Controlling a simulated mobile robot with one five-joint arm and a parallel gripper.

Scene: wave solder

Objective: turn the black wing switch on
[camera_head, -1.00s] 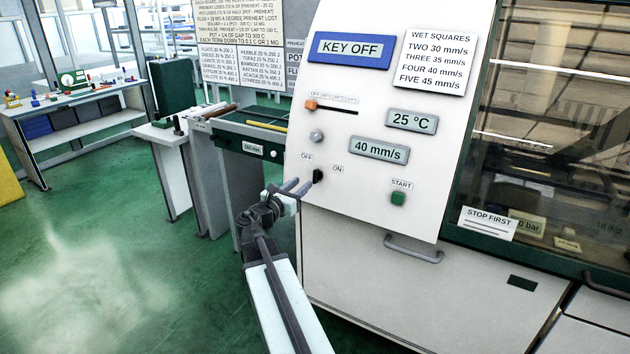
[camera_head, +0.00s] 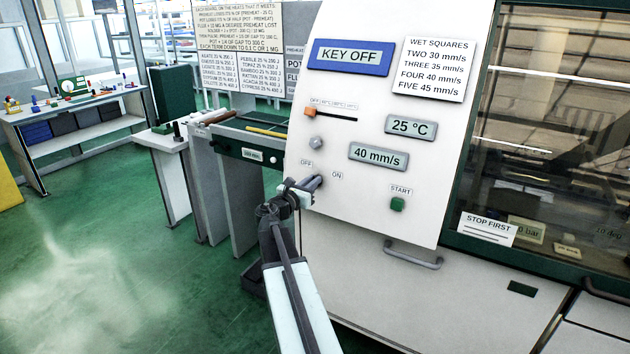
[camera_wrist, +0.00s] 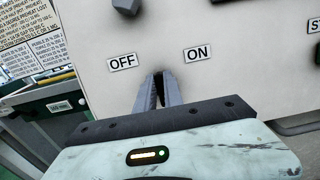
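The black wing switch sits on the white sloped panel (camera_head: 360,190) between the OFF label (camera_head: 306,164) and the ON label (camera_head: 337,175). It is hidden by my gripper (camera_head: 316,181), so its angle cannot be read. In the wrist view the grey fingers (camera_wrist: 162,77) are close together, their tips at the panel between the OFF label (camera_wrist: 122,62) and the ON label (camera_wrist: 197,53). Only a narrow dark gap shows between them, and they look shut on the switch. The blue display (camera_head: 350,57) reads KEY OFF.
A grey knob (camera_head: 317,143) and an orange slider (camera_head: 310,112) sit above the switch. A green START button (camera_head: 398,204) is at its lower right. A handle (camera_head: 413,256) sticks out below the panel. A conveyor (camera_head: 245,150) stands at the left. Green floor is open at far left.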

